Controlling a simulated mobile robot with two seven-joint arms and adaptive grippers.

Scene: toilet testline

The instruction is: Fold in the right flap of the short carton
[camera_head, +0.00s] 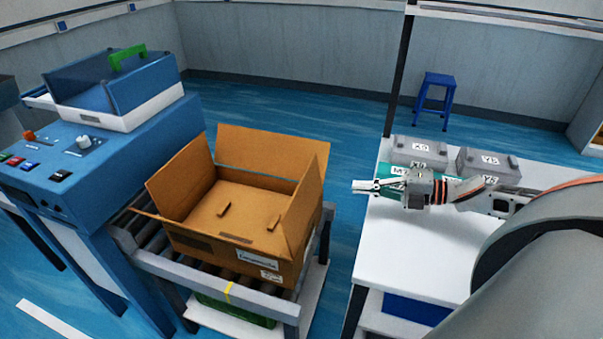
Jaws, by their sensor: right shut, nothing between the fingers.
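The short brown carton (230,247) sits open on a roller conveyor at the centre left of the head view. Its right flap (304,203) stands up along the right side. The back flap (262,150) and the left flap (180,178) also stand raised. Inside is a flat cardboard surface (238,207) with small tabs or slots. My right gripper (358,186) is shut and empty, to the right of the right flap and apart from it, near the white table's left edge. My left gripper is not in view.
The roller conveyor (273,305) bears the carton. A blue machine (100,165) with buttons stands close on its left. The white table (420,255) on the right holds grey boxes (415,150) and a green item. Blue floor shows between conveyor and table.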

